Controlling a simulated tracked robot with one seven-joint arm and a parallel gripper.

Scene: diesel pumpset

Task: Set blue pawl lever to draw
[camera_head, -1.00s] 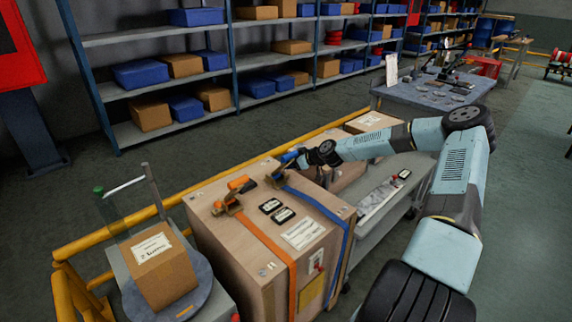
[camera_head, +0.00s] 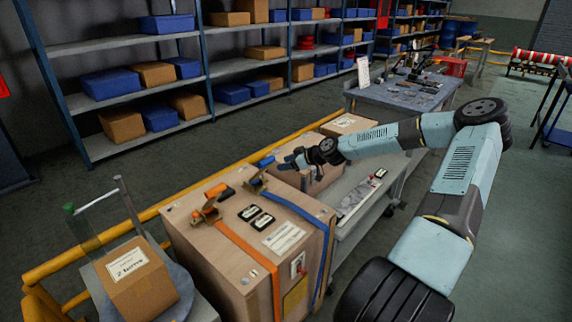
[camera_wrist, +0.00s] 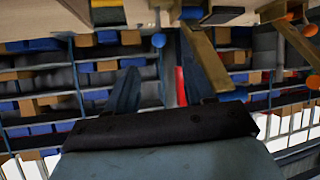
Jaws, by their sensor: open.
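The blue ratchet (camera_head: 255,182) sits on top of the large wooden crate (camera_head: 200,245), at the head of a blue strap. In the wrist view a small blue knob (camera_wrist: 158,40) on a thin stem, apparently the pawl lever, shows between my fingers in the picture; depth is unclear. A brass-coloured handle (camera_wrist: 207,62) with a blue end (camera_wrist: 232,95) crosses by the right finger. My gripper (camera_head: 287,163) is open and empty, just right of the blue ratchet, with a small gap; it also shows in the wrist view (camera_wrist: 155,68). The lever's draw mark cannot be read.
An orange ratchet (camera_head: 208,205) with an orange strap stands left of the blue one. A cardboard box (camera_head: 137,282) stands at the lower left.

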